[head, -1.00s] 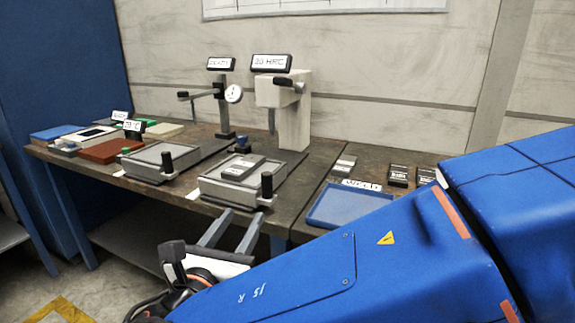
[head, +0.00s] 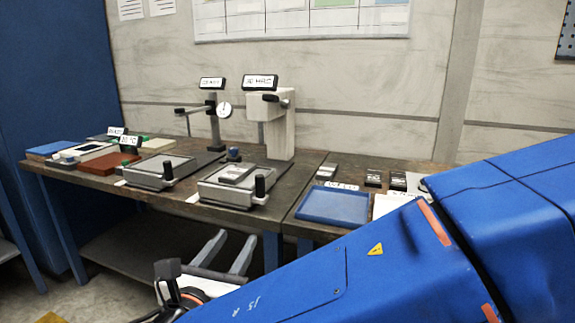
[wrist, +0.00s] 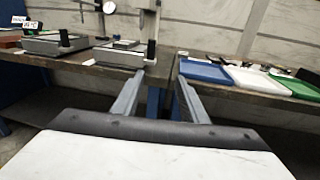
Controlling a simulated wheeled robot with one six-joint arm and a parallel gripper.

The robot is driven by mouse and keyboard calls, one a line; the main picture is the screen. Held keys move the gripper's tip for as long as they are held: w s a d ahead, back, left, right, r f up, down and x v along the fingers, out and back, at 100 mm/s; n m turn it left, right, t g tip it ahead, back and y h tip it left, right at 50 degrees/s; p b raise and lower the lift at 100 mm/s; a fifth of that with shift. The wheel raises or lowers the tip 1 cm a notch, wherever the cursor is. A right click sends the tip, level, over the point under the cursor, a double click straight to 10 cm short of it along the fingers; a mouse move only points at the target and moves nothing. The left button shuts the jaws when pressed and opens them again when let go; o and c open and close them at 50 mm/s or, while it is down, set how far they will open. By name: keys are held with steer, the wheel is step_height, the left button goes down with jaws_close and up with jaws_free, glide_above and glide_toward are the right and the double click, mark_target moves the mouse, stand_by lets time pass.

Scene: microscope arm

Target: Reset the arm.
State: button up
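My blue arm crosses the lower right of the head view. My gripper (head: 224,254) is in front of the bench's front edge, below the bench top. Its two grey fingers are apart with nothing between them, and they also show in the wrist view (wrist: 158,90). Two measuring stands are on the bench: one with a round dial (head: 213,115) and a thicker light one (head: 280,120) with a sign whose text I cannot read surely. A grey device lies on the tray (head: 229,192) before the thicker stand. Which lever the task's arm means, I cannot tell.
A blue tray (head: 333,206) stands right of the stands, with small dark blocks (head: 373,178) behind it. A white tray (wrist: 260,80) and a green one (wrist: 300,86) lie farther right. A red-brown box (head: 103,164) and other items crowd the left end.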

steer(key=w+d+f+m+g+h, duration=0.1)
steer(key=w+d+f+m+g, duration=0.2)
steer(key=d, duration=0.5)
steer(key=d+f+m+g+h, duration=0.15)
steer(key=d+m, duration=0.25)
steer(key=d, duration=0.4)
steer(key=w+d+f+m+g+h, duration=0.2)
steer(key=d+m+g, duration=0.2)
steer(key=d, duration=0.4)
steer(key=s+d+f+m+g+y, duration=0.2)
steer(key=s+d+f+m+y, duration=0.2)
steer(key=s+d+m, duration=0.3)
steer(key=s+d+f+m+g+y, duration=0.2)
steer(key=s+d+f+m+y, duration=0.2)
steer(key=m, duration=1.1)
steer(key=s+d, duration=0.2)
steer(key=d, duration=0.2)
steer(key=shift+s+d, duration=0.15)
steer(key=shift+s, duration=0.25)
